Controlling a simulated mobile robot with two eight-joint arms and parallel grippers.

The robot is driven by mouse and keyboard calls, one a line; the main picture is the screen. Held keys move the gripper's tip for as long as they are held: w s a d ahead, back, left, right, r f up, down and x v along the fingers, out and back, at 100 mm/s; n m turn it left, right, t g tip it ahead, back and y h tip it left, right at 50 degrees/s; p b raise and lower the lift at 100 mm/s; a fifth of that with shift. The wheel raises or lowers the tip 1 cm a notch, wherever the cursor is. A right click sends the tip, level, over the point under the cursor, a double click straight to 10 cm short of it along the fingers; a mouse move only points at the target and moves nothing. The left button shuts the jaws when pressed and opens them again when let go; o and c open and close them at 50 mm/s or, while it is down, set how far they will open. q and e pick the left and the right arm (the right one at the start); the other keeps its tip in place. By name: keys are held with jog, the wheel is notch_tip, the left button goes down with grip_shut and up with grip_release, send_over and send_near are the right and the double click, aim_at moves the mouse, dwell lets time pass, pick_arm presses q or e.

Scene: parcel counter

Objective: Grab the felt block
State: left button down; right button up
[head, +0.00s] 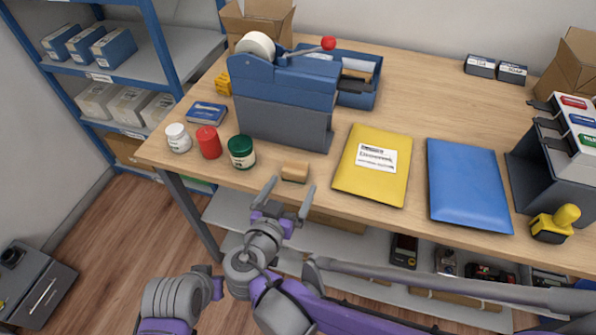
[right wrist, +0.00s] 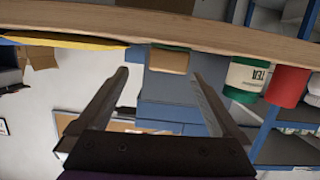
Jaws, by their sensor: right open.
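The felt block (head: 295,172) is a small tan block at the front edge of the wooden counter, between the green-lidded jar and the yellow envelope. The right wrist view shows the felt block (right wrist: 168,61) upside down, with a thin green layer against the counter. My right gripper (head: 289,192) is open and empty, just in front of the counter's edge. Its fingers point toward the block, which shows between and beyond the fingertips in the wrist view. No contact shows.
A green-lidded jar (head: 241,152), a red jar (head: 209,142) and a white jar (head: 178,138) stand left of the block. A blue-grey tape dispenser (head: 281,110) stands behind. A yellow envelope (head: 372,184) lies to the right, then a blue one (head: 468,186). A shelf runs below the counter.

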aim_at(291, 174)
jog(key=shift+w+a+f, duration=0.1)
jog(key=shift+w+a, duration=0.45)
jog(key=shift+a, duration=0.1)
jog(key=shift+w, duration=0.35)
jog(key=x, duration=0.4)
jog(key=shift+b+x, duration=0.6)
jog(key=shift+x, duration=2.1)
jog(key=shift+s+d+f, duration=0.15)
jog(key=shift+f, duration=0.05)
jog(key=c, duration=1.3)
